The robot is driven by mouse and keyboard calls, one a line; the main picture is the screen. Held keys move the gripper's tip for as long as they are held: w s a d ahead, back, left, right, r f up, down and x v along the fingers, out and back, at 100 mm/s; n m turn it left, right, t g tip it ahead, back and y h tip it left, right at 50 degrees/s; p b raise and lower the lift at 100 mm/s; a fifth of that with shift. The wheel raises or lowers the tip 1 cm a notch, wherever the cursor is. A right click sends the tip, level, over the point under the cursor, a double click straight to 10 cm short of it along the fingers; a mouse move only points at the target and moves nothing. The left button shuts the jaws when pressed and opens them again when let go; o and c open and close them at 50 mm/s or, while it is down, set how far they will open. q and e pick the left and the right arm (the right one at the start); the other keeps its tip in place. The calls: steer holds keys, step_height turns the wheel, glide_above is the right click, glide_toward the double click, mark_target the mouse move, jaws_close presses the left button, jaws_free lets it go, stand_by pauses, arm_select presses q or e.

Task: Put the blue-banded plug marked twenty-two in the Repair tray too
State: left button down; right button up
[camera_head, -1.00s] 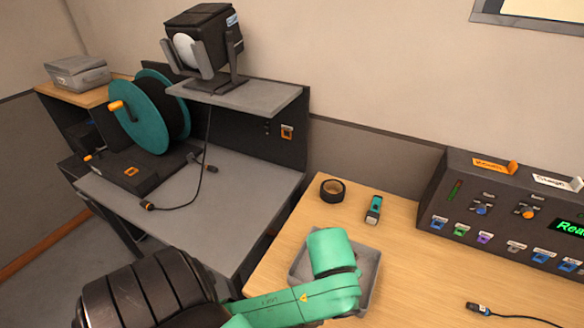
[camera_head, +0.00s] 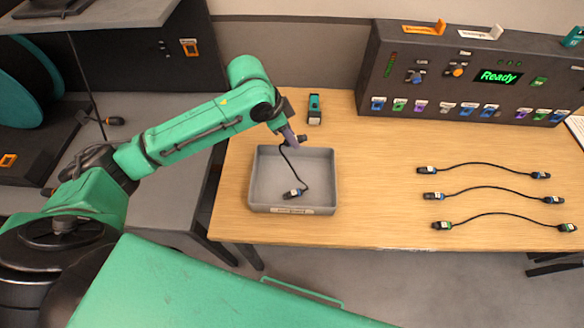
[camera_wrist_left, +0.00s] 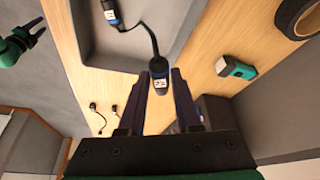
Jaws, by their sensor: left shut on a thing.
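My left gripper (camera_head: 294,140) is shut on a dark plug (camera_wrist_left: 160,78) with a blue band and a white label, held above the back of the grey tray (camera_head: 325,200). The mark on the plug is too small to read. Its black cable runs down to another blue-banded plug (camera_head: 295,193), which lies on the tray floor and also shows in the left wrist view (camera_wrist_left: 112,14). The tray's front label is too small to read. My right gripper (camera_wrist_left: 36,36) shows small at the left edge of the left wrist view, its fingers apart.
Several cables with plugs (camera_head: 433,196) lie in rows on the wooden table (camera_head: 380,225) to the right. A green-and-black device (camera_head: 314,109) stands behind the tray. A dark console (camera_head: 440,75) reading "Ready" lines the back. The table between tray and cables is clear.

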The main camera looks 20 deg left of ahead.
mark_target(296, 170)
arm_select(q)
step_height(296, 170, down, 14)
steer(key=shift+w+r+p, duration=0.1)
steer(key=shift+p, duration=0.45)
steer(key=c, duration=0.6)
jaws_free()
steer(key=shift+a+r, duration=0.2)
steer(key=shift+r, duration=0.3)
steer(key=v, duration=1.1)
steer(key=shift+b, duration=0.3)
